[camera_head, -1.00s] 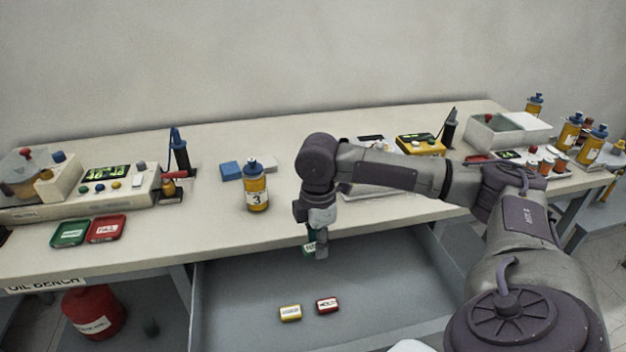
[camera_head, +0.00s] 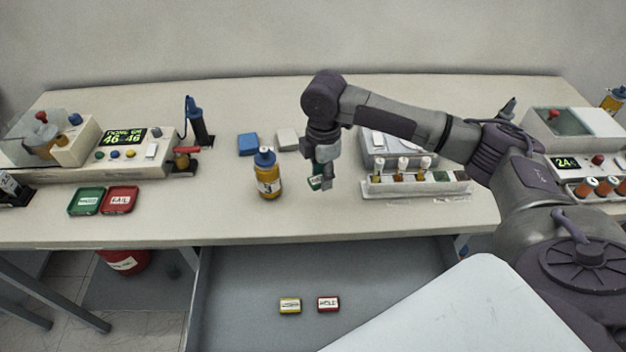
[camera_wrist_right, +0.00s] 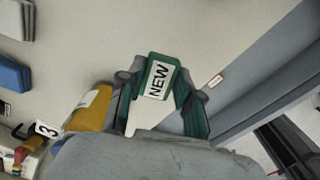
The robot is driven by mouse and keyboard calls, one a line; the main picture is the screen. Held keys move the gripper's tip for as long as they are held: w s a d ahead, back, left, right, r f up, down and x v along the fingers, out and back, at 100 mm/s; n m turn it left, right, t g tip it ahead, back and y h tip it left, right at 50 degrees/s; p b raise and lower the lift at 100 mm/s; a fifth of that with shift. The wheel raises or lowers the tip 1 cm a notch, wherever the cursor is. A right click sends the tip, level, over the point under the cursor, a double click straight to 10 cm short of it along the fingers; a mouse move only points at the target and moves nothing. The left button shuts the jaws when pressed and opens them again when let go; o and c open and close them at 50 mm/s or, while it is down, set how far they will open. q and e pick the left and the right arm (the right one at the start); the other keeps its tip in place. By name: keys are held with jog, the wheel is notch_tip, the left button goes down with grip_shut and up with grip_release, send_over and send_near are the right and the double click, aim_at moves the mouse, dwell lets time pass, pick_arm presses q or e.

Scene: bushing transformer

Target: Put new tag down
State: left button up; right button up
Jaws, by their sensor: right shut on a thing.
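The new tag (camera_wrist_right: 157,84) is green with a white label reading NEW. My right gripper (camera_wrist_right: 160,108) is shut on it in the right wrist view. In the head view the tag (camera_head: 316,182) hangs below my right gripper (camera_head: 322,180), over the bench top just right of the yellow bottle. I cannot tell whether the tag touches the bench. The bottle (camera_head: 268,182) has a blue cap and a label with a 3, and stands upright. My left gripper is not in view.
The bench (camera_head: 230,222) is bare in front of the bottle. A rack of vials (camera_head: 415,187) stands right of the gripper. Blue (camera_head: 248,144) and grey (camera_head: 288,139) blocks lie behind. The open drawer (camera_head: 240,330) holds a yellow tag (camera_head: 290,305) and a red tag (camera_head: 328,303).

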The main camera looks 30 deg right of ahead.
aim_at(313, 185)
jog(key=shift+w+a+f, duration=0.2)
jog(key=shift+w+f, duration=0.2)
jog(key=shift+w, duration=0.25)
jog(key=shift+w+a+f, duration=0.15)
jog(key=shift+w+f, duration=0.25)
jog(key=shift+w, duration=0.2)
jog(key=shift+w+a+f, duration=0.1)
jog(key=shift+w+f, duration=0.05)
jog(key=shift+f+p, duration=0.35)
jog(key=shift+f, duration=0.05)
notch_tip(313, 185, down, 2)
jog(key=shift+f+p, duration=0.2)
jog(key=shift+p, duration=0.15)
jog(key=shift+f, duration=0.45)
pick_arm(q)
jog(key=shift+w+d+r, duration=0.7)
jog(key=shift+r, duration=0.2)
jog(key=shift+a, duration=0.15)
pick_arm(e)
jog(key=o, duration=0.8)
jog(key=shift+f, duration=0.1)
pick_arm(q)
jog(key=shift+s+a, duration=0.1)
pick_arm(e)
jog(key=shift+o, duration=0.2)
